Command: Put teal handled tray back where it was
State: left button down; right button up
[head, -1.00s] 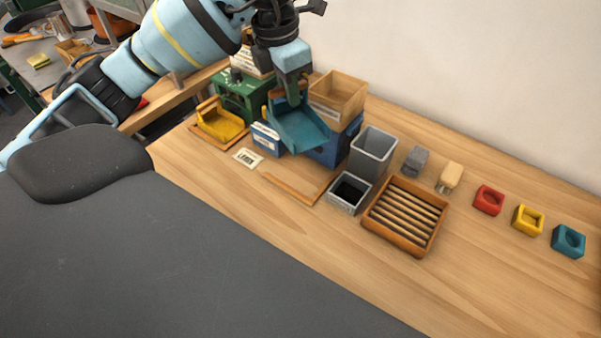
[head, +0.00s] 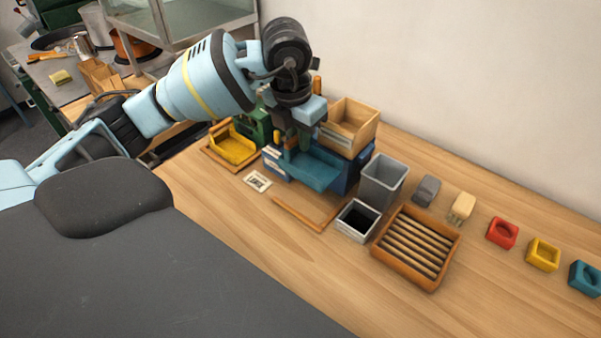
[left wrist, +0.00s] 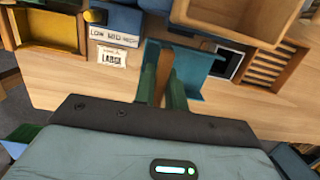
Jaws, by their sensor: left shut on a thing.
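The teal handled tray (head: 316,172) is a scoop-like tray with low side walls. My left gripper (head: 296,150) is shut on its handle and holds it in front of the blue box, above the table's back part. The tray looks close to level; the head view does not clearly show how high it hangs. In the left wrist view the tray (left wrist: 196,68) shows beyond the fingers (left wrist: 166,88), partly hidden. A wooden edging strip (head: 298,214) lies on the table in front of and below the tray. My right gripper is not in view.
A yellow tray (head: 232,147) sits in a wooden frame at left. A label card (head: 257,181) lies near it. A wooden bin (head: 352,122) stands on the blue box behind. A grey bin (head: 383,180), a small square container (head: 357,220) and a slatted wooden tray (head: 416,247) stand right.

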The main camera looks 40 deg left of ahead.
aim_at(300, 162)
pick_arm(q)
notch_tip(300, 162, down, 6)
jog(key=shift+f, duration=1.9)
jog(key=shift+f, duration=0.15)
jog(key=c, duration=1.5)
grip_release()
jog(key=shift+o, duration=0.2)
jog(key=r, duration=0.4)
jog(key=s+r, duration=0.1)
jog(key=r, duration=0.7)
jog(key=shift+s+r, duration=0.1)
jog(key=shift+s, duration=0.3)
